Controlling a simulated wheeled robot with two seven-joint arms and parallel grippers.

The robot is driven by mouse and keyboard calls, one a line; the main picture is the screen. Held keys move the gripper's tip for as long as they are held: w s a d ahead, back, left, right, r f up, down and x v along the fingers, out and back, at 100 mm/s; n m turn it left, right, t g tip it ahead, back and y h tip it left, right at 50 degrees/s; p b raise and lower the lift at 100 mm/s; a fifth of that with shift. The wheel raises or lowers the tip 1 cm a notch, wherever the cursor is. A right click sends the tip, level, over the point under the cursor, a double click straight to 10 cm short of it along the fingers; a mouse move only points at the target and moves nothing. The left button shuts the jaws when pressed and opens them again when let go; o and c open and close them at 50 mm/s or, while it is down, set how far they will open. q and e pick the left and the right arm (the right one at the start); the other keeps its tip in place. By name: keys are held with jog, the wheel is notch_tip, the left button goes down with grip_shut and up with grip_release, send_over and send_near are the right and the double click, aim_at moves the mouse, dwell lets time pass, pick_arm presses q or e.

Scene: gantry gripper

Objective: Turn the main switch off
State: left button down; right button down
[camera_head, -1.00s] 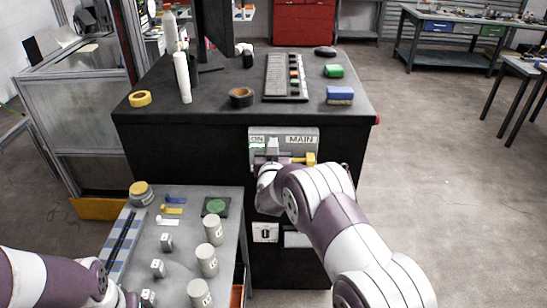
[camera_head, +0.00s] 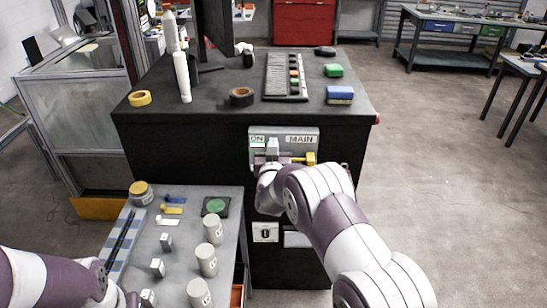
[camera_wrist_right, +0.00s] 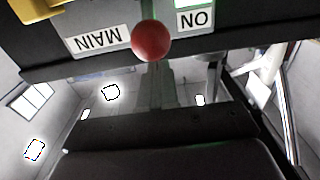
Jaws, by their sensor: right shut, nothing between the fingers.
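The main switch panel (camera_head: 284,132) is on the upper front of the black cabinet, with ON and MAIN labels and a green patch by ON. My right gripper (camera_head: 272,150) is shut and empty, right in front of the panel below the ON label. The panel's red ball knob (camera_wrist_right: 151,40) shows in the right wrist view, between the upside-down MAIN label (camera_wrist_right: 97,40) and ON label (camera_wrist_right: 195,19). The grey fingers reach up close under the knob; I cannot tell whether they touch it. In the head view the gripper hides the knob. My left arm is at the lower left, its gripper out of frame.
A yellow part (camera_head: 311,159) sticks out at the panel's right, beside my right wrist. The black cabinet top (camera_head: 215,88) holds tape rolls, bottles and a keyboard-like strip. A grey side table (camera_head: 185,235) with several cylinders stands at the lower left.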

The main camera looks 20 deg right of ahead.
jog(key=shift+s+f+b, duration=0.15)
jog(key=shift+f+b, duration=0.9)
jog(key=shift+f, duration=0.25)
jog(key=shift+w+f+b, duration=0.2)
jog(key=shift+f+b, duration=0.6)
jog(key=shift+f, duration=0.2)
jog(key=shift+f+b, duration=0.7)
jog(key=shift+f, duration=0.15)
jog(key=p+v, duration=0.2)
jog(key=v, duration=0.7)
jog(key=shift+r, duration=0.45)
